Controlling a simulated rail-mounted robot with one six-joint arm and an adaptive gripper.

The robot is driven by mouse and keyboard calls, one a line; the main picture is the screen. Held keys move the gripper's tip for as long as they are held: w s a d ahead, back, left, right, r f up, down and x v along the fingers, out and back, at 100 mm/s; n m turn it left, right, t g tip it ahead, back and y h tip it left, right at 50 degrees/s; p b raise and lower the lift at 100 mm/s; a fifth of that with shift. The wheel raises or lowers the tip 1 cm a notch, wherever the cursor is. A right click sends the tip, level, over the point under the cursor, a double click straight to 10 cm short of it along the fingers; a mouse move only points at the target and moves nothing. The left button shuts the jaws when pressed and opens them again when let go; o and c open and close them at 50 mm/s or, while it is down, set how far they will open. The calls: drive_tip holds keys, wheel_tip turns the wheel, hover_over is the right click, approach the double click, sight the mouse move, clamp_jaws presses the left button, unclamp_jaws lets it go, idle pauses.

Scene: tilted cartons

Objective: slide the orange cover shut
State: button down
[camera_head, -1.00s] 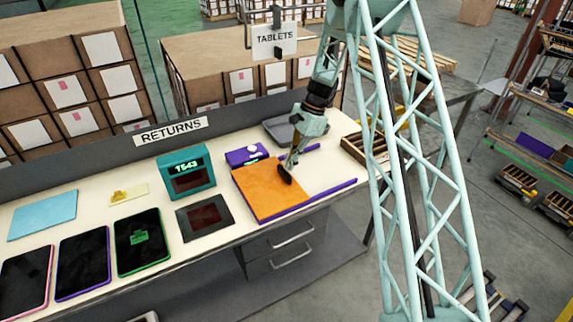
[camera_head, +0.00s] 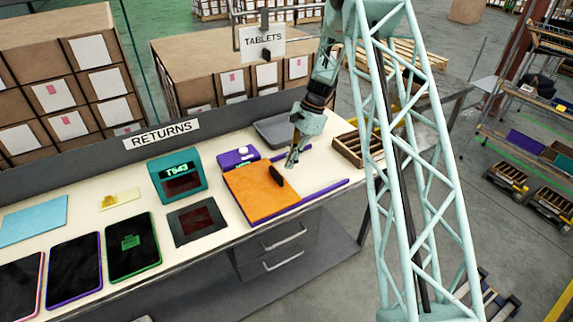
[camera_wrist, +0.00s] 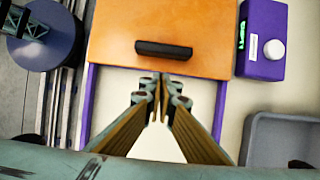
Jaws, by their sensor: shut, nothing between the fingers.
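The orange cover (camera_head: 257,196) is a flat panel lying between purple rails (camera_head: 330,187) on the bench, toward their left end in the head view. A black handle (camera_head: 277,175) stands up near its right edge. In the wrist view the cover (camera_wrist: 160,22) fills the top, with the handle (camera_wrist: 163,49) across its near edge. My gripper (camera_head: 291,164) is just right of the handle. The wrist view shows its fingertips (camera_wrist: 160,88) together and empty, apart from the handle, over the pale uncovered area between the rails.
A purple box with a white knob (camera_head: 238,157) stands beside the cover. A grey tray (camera_head: 275,132) and a wooden crate (camera_head: 352,148) lie behind and to the right. A teal display unit (camera_head: 178,176) and a dark panel (camera_head: 198,221) are to the left.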

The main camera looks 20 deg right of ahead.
drive_tip(key=v, duration=1)
drive_tip(key=shift+p, duration=0.35)
drive_tip(key=shift+r, duration=0.1)
drive_tip(key=s+a+r+n+t+h+b, duration=0.1)
drive_tip(key=s+a+r+n, duration=0.45)
drive_tip(key=s+r, duration=0.75)
drive_tip(key=s+a+r+n+t+h+b, duration=0.1)
drive_tip(key=s+a+r+n+h, duration=0.15)
drive_tip(key=s+a+r, duration=1)
drive_tip(key=s+r+n+t+b, duration=0.1)
drive_tip(key=s+n, duration=0.3)
drive_tip(key=s, duration=1.1)
drive_tip(key=s+r+n+t+b, duration=0.1)
drive_tip(key=s+r+n, duration=0.3)
drive_tip(key=s, duration=1.1)
drive_tip(key=shift+d+t+h, duration=0.3)
drive_tip(key=shift+h, duration=0.15)
drive_tip(key=shift+r, duration=0.15)
